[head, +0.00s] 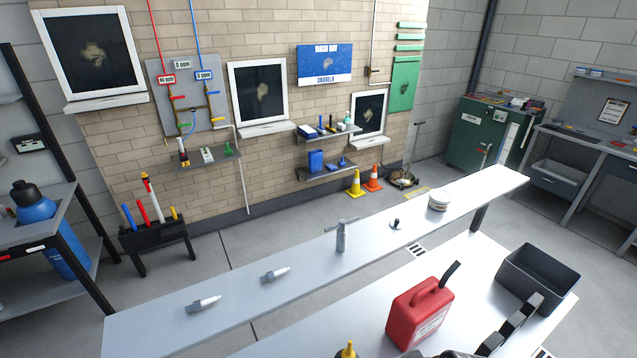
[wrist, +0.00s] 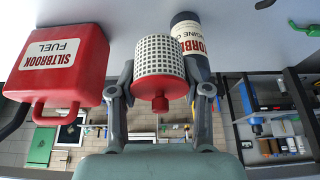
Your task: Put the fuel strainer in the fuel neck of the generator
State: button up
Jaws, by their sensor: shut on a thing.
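My gripper (wrist: 161,78) is shut on the fuel strainer (wrist: 160,55) in the wrist view. The strainer is a cylinder of white mesh with a red rim and a red knob facing the palm. One finger lies on each side of it. The strainer cannot be made out in the head view. I cannot identify the generator or its fuel neck in either view.
A red fuel can (head: 420,312) stands on the near bench left of a dark grey bin (head: 538,278); the can (wrist: 58,62) also shows left of the strainer. A dark oil bottle (wrist: 193,42) appears behind the strainer's right side. A narrow bench (head: 365,241) holds several small parts.

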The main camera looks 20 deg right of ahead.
jog(key=a+f+n+y, duration=0.1)
jog(key=a+f+n, duration=0.25)
jog(key=a, duration=2.15)
jog(key=w+r+m+h+p, duration=0.1)
jog(key=w+r+m+p, duration=0.1)
jog(key=r+p, duration=1)
jog(key=w+r+m+h+p, duration=0.1)
jog(key=w+r+m+p, duration=0.1)
jog(key=r+p, duration=1)
jog(key=shift+w+m+p, duration=0.15)
jog(key=shift+m+p, duration=0.45)
jog(key=shift+m, duration=0.25)
jog(key=shift+d, duration=0.1)
